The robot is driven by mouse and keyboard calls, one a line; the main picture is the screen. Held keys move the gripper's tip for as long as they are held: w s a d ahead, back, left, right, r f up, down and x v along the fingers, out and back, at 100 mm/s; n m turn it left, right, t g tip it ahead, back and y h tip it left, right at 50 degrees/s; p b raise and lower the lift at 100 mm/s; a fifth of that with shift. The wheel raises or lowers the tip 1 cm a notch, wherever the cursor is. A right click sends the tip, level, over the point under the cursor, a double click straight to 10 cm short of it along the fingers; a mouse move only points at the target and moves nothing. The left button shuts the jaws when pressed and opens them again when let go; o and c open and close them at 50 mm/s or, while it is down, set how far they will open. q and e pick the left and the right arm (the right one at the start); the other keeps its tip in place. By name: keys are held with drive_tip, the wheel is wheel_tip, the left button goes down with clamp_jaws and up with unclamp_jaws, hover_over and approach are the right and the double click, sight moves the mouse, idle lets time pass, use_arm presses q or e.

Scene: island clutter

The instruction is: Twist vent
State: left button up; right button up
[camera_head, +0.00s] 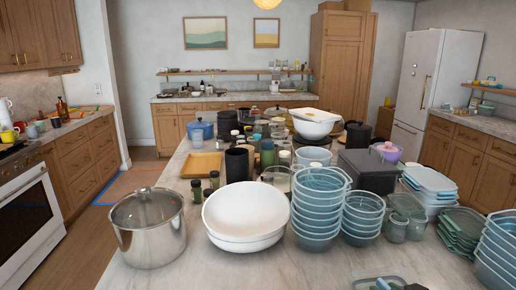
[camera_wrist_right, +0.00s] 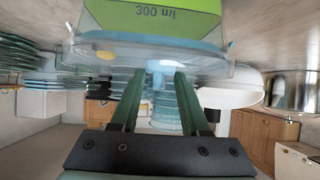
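A clear container (camera_wrist_right: 240,72) with a light blue lid (camera_wrist_right: 110,45) and green contents marked "300 ml" shows upside down in the right wrist view. A light blue round vent knob (camera_wrist_right: 160,66) stands out from the lid. My right gripper (camera_wrist_right: 160,76) has two green fingers with a gap between them. The knob lines up with this gap at the fingertips; I cannot see clear contact. Part of a clear container with a teal lid (camera_head: 372,284) shows at the bottom edge of the head view. My left gripper is not in view.
A steel pot (camera_head: 150,240), white bowls (camera_head: 245,215) and stacked blue bowls (camera_head: 318,210) stand behind the front of the counter (camera_head: 300,270). Teal lids (camera_head: 462,230) and more blue bowls (camera_head: 497,255) are at the right. The front middle of the counter is mostly clear.

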clamp_jaws()
drive_tip(key=shift+a, duration=0.1)
drive_tip(key=shift+a+m+h, duration=0.1)
drive_tip(key=shift+m+h, duration=0.2)
drive_tip(key=shift+a+m+h, duration=0.15)
drive_tip(key=shift+m+h, duration=0.65)
drive_tip(key=shift+m, duration=0.1)
drive_tip(key=o, duration=0.6)
unclamp_jaws()
drive_tip(key=shift+d, duration=0.2)
